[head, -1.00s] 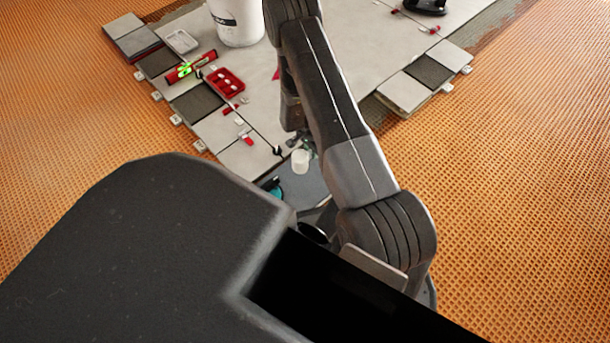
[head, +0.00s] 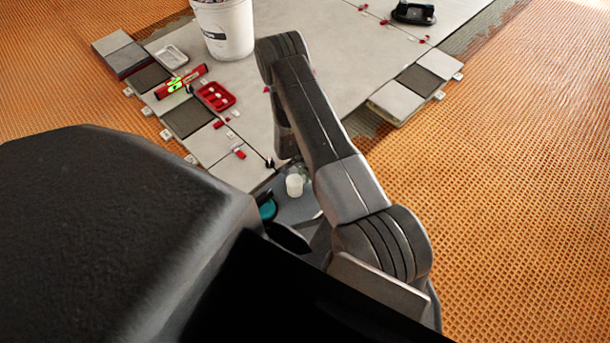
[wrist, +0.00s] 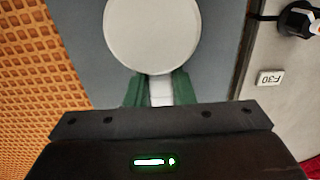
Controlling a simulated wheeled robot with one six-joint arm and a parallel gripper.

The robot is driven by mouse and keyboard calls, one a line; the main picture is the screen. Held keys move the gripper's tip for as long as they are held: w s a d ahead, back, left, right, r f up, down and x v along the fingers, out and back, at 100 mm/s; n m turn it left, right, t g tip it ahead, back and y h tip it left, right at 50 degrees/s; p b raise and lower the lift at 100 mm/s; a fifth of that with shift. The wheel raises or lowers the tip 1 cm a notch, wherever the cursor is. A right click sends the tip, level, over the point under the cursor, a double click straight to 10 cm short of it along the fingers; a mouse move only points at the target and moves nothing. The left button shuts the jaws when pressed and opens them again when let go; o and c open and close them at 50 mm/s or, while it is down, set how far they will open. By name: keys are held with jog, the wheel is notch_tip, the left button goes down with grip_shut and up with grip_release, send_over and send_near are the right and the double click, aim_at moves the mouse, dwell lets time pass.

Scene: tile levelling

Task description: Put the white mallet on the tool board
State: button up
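The white mallet (wrist: 152,36) shows its round white head close up in the wrist view, with a narrow white part behind it between two green fingers. My gripper (wrist: 159,90) appears shut on that white part. In the head view the white mallet head (head: 294,185) shows small, left of my arm; the gripper is mostly hidden there. A flat grey-blue surface, apparently the tool board (head: 297,210), lies beneath it and also shows in the wrist view (wrist: 80,35). I cannot tell whether the mallet touches it.
A red tray (head: 215,96), a red level (head: 181,82), a pale tray (head: 172,56) and a white bucket (head: 226,30) stand on grey tiles. A black tool (head: 414,13) is at the back right. Orange matting (head: 520,160) is clear.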

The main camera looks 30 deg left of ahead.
jog(key=o, duration=0.4)
jog(key=shift+c, duration=0.2)
jog(key=shift+r, duration=0.1)
notch_tip(320, 180, up, 12)
jog(key=p, duration=0.4)
jog(key=shift+p, duration=0.35)
